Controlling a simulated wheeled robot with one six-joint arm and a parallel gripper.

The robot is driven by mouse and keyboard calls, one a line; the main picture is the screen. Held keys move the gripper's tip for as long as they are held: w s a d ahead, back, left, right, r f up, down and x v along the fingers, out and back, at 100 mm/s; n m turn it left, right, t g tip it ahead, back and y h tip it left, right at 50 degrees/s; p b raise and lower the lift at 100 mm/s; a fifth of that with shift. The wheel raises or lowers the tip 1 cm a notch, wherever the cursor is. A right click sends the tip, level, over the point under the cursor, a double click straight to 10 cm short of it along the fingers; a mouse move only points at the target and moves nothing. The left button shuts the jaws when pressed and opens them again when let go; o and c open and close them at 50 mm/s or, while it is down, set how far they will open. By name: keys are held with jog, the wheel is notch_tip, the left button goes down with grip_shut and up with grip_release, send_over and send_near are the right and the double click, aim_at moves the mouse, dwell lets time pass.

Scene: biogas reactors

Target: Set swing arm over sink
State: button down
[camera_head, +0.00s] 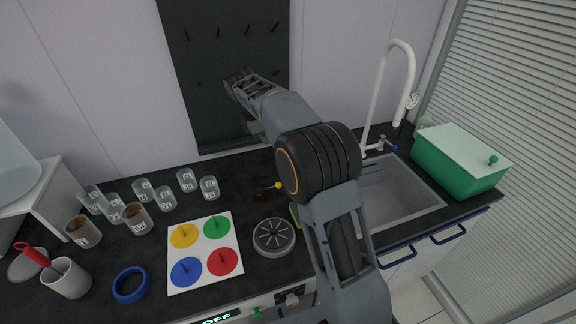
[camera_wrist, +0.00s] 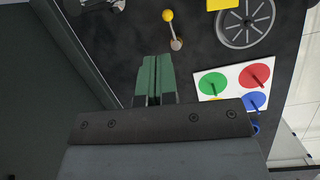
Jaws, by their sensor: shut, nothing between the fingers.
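A tall white gooseneck swing arm (camera_head: 381,75) rises from a tap base behind the grey sink (camera_head: 420,208). Its curved end hangs down on the right, towards the back right of the sink; I cannot tell exactly what lies below it. The left part of the sink is hidden by my arm. My gripper, with green fingers (camera_wrist: 155,62) in the wrist view, is shut and empty.
A green box (camera_head: 455,165) with a pale lid stands right of the sink. A yellow-knobbed lever (camera_head: 278,185), a round drain-like disc (camera_head: 274,237) and a white board with coloured discs (camera_head: 203,252) are on the dark counter. Several jars (camera_head: 137,218) stand at the left.

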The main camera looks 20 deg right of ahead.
jog(key=s+d+f, duration=0.1)
jog(key=d+f, duration=0.2)
jog(key=f, duration=0.2)
jog(key=s+d+f+g+p, duration=0.1)
jog(key=d+f, duration=0.1)
jog(key=f, duration=0.3)
jog(key=shift+s+d, duration=0.15)
jog(key=shift+d, duration=0.25)
jog(key=shift+f+n+p, duration=0.1)
jog(key=shift+n+p, duration=0.2)
jog(key=shift+s+d+n+t, duration=0.2)
jog(key=shift+d+n, duration=0.3)
jog(key=shift+d, duration=0.25)
jog(key=shift+s+d+n+t, duration=0.15)
jog(key=shift+d+n, duration=0.35)
jog(key=shift+d, duration=0.25)
jog(key=shift+w+d+n+t+p, duration=0.2)
jog(key=shift+d+n+p, duration=0.45)
jog(key=shift+d, duration=0.8)
jog(key=shift+w+d+n+t+p, duration=0.15)
jog(key=shift+d+n+p, duration=0.45)
jog(key=shift+d, duration=0.85)
